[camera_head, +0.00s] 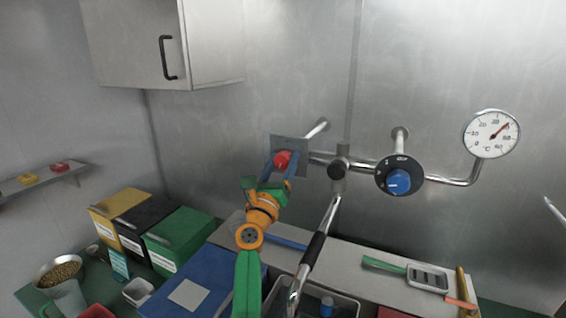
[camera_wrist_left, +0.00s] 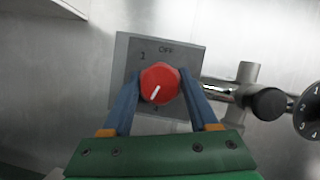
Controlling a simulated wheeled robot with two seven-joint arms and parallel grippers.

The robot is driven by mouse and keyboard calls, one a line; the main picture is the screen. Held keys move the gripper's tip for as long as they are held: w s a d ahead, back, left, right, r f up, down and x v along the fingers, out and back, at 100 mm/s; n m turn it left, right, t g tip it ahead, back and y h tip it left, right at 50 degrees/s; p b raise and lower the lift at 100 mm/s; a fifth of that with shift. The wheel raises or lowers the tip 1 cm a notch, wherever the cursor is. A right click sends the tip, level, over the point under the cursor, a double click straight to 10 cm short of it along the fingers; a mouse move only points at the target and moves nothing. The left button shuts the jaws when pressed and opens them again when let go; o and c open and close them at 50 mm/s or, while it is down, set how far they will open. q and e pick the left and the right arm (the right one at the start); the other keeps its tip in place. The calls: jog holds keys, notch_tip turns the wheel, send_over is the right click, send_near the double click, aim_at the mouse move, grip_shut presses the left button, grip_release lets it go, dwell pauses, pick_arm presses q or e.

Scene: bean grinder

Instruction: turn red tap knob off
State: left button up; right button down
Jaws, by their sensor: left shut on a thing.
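The red tap knob (camera_head: 283,159) sits on a grey square plate (camera_head: 291,144) on the metal wall. In the left wrist view the red knob (camera_wrist_left: 160,83) has a white pointer mark aimed down and slightly left, away from the "OFF" label at the top of the plate (camera_wrist_left: 186,57). My left gripper (camera_head: 280,165) is shut on the red knob, with one blue finger on each side; its fingers also show in the left wrist view (camera_wrist_left: 160,92). My right gripper is not in view.
Right of the plate are pipes, a dark round fitting (camera_head: 338,168), a blue knob (camera_head: 399,181) on a black dial and a round gauge (camera_head: 491,133). A spray hose handle (camera_head: 314,249) hangs below. Coloured boxes (camera_head: 180,240) stand on the counter; a cabinet (camera_head: 150,45) is upper left.

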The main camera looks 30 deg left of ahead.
aim_at(281, 165)
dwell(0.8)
pick_arm(q)
jog(key=o, duration=1.3)
jog(key=shift+o, duration=0.2)
jog(key=v, duration=0.6)
jog(key=shift+s, duration=0.1)
jog(key=shift+s+f, duration=0.15)
jog(key=shift+s, duration=0.3)
